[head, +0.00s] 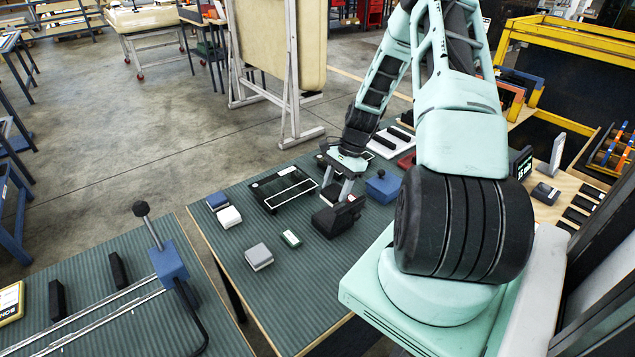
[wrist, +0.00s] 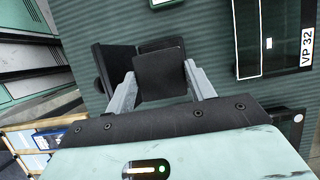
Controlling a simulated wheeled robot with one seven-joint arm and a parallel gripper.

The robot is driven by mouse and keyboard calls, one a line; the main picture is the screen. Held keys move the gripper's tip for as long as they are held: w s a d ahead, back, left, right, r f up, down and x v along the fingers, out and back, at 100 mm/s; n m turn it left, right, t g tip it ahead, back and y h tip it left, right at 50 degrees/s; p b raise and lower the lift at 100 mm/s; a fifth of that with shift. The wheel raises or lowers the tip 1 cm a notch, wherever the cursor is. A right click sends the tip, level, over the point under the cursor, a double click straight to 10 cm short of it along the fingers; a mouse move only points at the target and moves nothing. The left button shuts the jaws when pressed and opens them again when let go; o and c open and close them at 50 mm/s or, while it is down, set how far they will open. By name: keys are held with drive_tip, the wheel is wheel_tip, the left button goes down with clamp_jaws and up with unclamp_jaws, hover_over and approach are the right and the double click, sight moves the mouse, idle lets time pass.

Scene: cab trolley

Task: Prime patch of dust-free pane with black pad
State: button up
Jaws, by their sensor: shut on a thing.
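My gripper (head: 343,188) reaches down over the green ribbed mat. In the wrist view its two grey fingers (wrist: 160,85) are shut on a black pad (wrist: 160,74). The pad is at a black open holder (head: 337,216), which also shows behind it in the wrist view (wrist: 118,66). I cannot tell whether pad and holder touch. A dark pane (head: 283,187) with a white-outlined patch lies left of my gripper in the head view. In the wrist view the pane (wrist: 283,65) is at upper right, with a "VP 32" label. Dust on it cannot be made out.
A blue block (head: 217,201), a white block (head: 229,217), a grey block (head: 259,257) and a small pale device (head: 291,239) stand on the mat. A blue knobbed box (head: 383,187) is right of my gripper. A panel stand (head: 292,90) stands behind the table.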

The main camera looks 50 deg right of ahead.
drive_tip(key=shift+f+b, duration=2.45)
drive_tip(key=shift+f, duration=0.55)
drive_tip(key=shift+f, duration=0.55)
drive_tip(key=shift+r, duration=0.1)
wheel_tip(320, 180, up, 7)
drive_tip(key=p, duration=0.5)
idle(0.9)
